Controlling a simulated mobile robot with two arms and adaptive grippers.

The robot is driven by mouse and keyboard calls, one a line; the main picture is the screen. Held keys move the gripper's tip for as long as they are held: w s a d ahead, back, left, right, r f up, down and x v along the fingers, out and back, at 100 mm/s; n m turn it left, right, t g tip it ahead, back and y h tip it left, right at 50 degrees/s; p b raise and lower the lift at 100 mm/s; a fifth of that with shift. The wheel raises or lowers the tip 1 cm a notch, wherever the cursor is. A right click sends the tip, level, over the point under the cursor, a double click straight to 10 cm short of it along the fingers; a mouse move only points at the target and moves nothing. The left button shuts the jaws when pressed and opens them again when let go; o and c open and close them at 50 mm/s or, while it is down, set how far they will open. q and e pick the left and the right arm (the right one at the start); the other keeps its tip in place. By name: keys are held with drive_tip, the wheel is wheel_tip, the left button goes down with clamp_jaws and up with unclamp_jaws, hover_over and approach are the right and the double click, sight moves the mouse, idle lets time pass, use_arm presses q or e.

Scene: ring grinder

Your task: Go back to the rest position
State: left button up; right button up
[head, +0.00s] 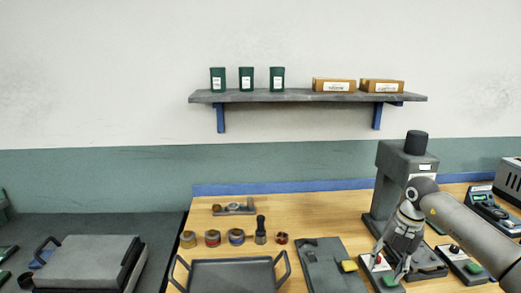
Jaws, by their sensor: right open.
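My right arm comes in from the right edge. My right gripper (389,268) points down with its fingers apart and looks empty. It is in front of the grey press-like machine (392,180), over or close to a small control box (383,284) with red and green parts. Whether the fingertips touch the box cannot be told. The gripper and forearm hide part of the machine's base. My left gripper is not in view.
On the wooden table (330,212) are a dark tray (232,262) with handles, several small rings (212,238), a dark plate (322,262) with a yellow piece and another control box (464,262). A shelf (300,96) hangs on the wall. Bare wood lies left of the machine.

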drive_tip(key=a+f+n+t+y, duration=0.25)
drive_tip(key=a+y, duration=0.55)
drive_tip(key=a, duration=1.4)
drive_tip(key=s+a+r+m+t+y, duration=0.4)
drive_tip(key=a+r+m+t+y, duration=0.3)
drive_tip(key=a+r, duration=0.3)
drive_tip(key=d+f+m+t+h, duration=0.3)
drive_tip(key=d+m+t+h, duration=0.7)
drive_tip(key=m, duration=0.4)
drive_tip(key=s+d+f+m+g+h, duration=0.6)
drive_tip(key=s+d+f+h, duration=0.1)
drive_tip(key=f, duration=0.3)
drive_tip(key=s+d+f+m+g, duration=0.15)
drive_tip(key=s+f+g, duration=0.4)
drive_tip(key=s, duration=0.65)
drive_tip(key=s+d+f+m+g, duration=0.15)
drive_tip(key=s+f+g, duration=0.4)
drive_tip(key=s, duration=0.65)
wheel_tip(320, 180, down, 26)
drive_tip(key=s+g, duration=0.1)
drive_tip(key=s, duration=0.1)
drive_tip(key=s+d+f+g, duration=0.1)
drive_tip(key=s+d+f, duration=0.1)
drive_tip(key=s+f, duration=1.5)
drive_tip(key=shift+d, duration=0.4)
